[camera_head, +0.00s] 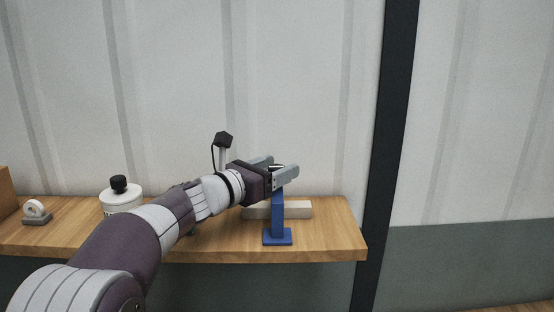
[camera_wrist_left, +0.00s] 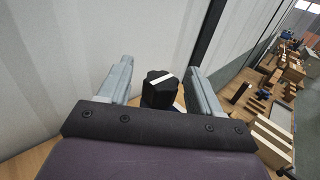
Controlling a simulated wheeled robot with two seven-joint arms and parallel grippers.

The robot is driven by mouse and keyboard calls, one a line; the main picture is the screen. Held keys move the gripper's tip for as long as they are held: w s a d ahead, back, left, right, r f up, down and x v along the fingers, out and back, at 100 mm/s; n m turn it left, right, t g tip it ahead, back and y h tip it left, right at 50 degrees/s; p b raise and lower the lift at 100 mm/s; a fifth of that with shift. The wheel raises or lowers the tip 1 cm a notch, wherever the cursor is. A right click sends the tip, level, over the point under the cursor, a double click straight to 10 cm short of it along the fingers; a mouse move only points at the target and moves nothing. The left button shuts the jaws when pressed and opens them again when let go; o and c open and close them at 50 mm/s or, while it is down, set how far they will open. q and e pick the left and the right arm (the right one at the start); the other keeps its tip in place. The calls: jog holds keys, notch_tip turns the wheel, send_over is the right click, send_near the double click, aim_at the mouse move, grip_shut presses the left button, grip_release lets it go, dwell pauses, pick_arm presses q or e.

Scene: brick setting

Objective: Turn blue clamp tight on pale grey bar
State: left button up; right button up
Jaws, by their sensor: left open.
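The blue clamp (camera_head: 277,222) stands upright on the wooden bench near its right end, its square foot near the front edge. The pale grey bar (camera_head: 299,210) lies level across it, showing on both sides of the blue upright. My left gripper (camera_head: 284,164) is at the top of the clamp, open, its fingers pointing right. In the left wrist view a black knob (camera_wrist_left: 158,92) with a white stripe sits between the two open fingers, with gaps at its sides. The gripper hides the clamp's top in the head view. My right gripper is not in view.
A white bottle with a black cap (camera_head: 120,196) and a small tape dispenser (camera_head: 37,212) stand on the bench (camera_head: 335,235) at the left. A dark post (camera_head: 388,150) rises right of the bench. The wall is close behind. Bench space right of the clamp is clear.

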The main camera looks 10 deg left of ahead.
pick_arm(q)
jog(key=shift+d+r, duration=0.1)
jog(key=shift+d, duration=0.1)
jog(key=c, duration=1)
jog(key=shift+o, duration=0.2)
jog(key=shift+m+g+h, duration=0.7)
jog(key=shift+m+h, duration=0.1)
jog(key=shift+h, duration=0.2)
jog(key=o, duration=1)
jog(key=shift+c, duration=0.2)
